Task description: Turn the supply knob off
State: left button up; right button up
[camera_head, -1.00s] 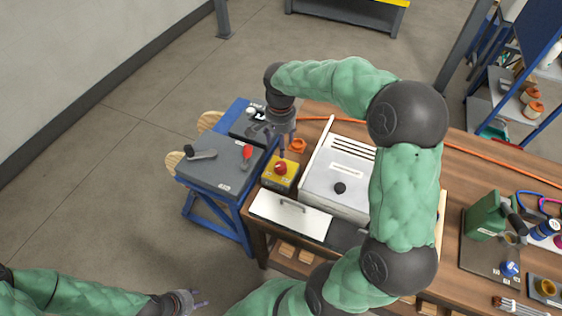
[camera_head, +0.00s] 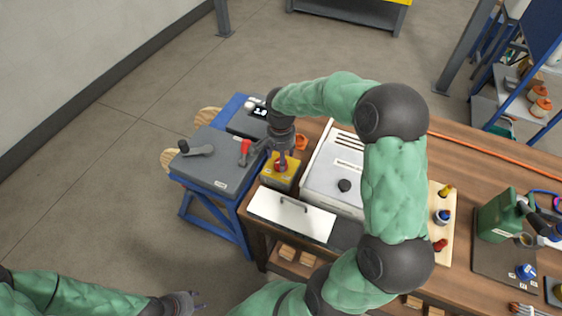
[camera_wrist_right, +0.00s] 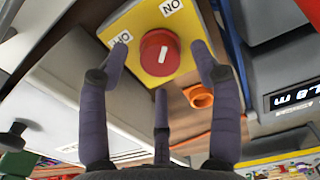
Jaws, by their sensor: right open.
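The supply knob is a red round knob (camera_wrist_right: 160,52) with a white mark, on a yellow box (camera_head: 278,183). In the right wrist view an ON label (camera_wrist_right: 172,7) lies above it and an OFF label (camera_wrist_right: 120,42) to its left. The white mark points up, roughly toward ON. My right gripper (camera_head: 282,166) is open just over the knob. Its fingers show spread around the knob in the right wrist view; I cannot tell whether they touch it. My left gripper (camera_head: 199,301) is empty, low at the picture's bottom, its fingers apart, far from the box.
A white cabinet (camera_head: 335,165) stands right of the yellow box. A white panel with a handle (camera_head: 291,216) lies in front. An orange ring (camera_wrist_right: 198,97) lies beside the box.

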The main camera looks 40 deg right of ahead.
jog(key=shift+f, duration=0.85)
jog(key=c, duration=1.1)
jog(key=shift+c, duration=0.3)
